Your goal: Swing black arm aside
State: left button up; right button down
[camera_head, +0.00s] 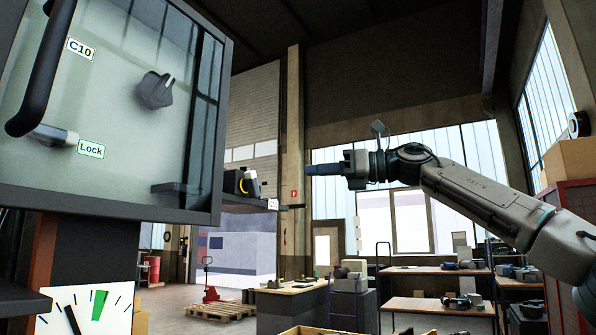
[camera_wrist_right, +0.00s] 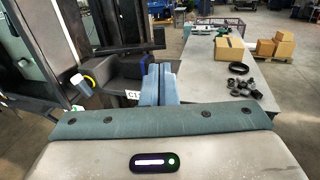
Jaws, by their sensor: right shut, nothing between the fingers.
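A thick black curved bar (camera_head: 44,72), which looks like the black arm, runs down the left side of a pale cabinet door (camera_head: 125,100), beside the C10 label (camera_head: 80,48). A grey cylinder (camera_head: 55,135) sticks out near its lower end, beside the Lock label (camera_head: 91,148). A dark knob (camera_head: 155,90) sits mid-door. My right gripper (camera_head: 312,169) is shut and empty, in the air right of the cabinet and well apart from the bar. Its fingers (camera_wrist_right: 160,85) show closed together in the right wrist view. My left gripper is out of view.
A small shelf (camera_head: 270,207) juts from the cabinet's right side, holding a black-and-yellow item (camera_head: 248,184); it is close to my right fingertips in the picture. A gauge (camera_head: 90,312) is below. Workbenches stand farther back. Open air surrounds my right arm.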

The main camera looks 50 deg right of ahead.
jog(key=p+x, duration=0.5)
jog(key=x, duration=0.6)
jog(key=shift+w+a+r, duration=0.15)
jog(key=shift+w+r, duration=0.05)
jog(key=shift+w, duration=0.05)
jog(key=shift+w+a+f+p, duration=0.1)
jog(key=shift+w+p, duration=0.3)
jog(key=shift+w, duration=0.05)
jog(key=shift+a, duration=0.1)
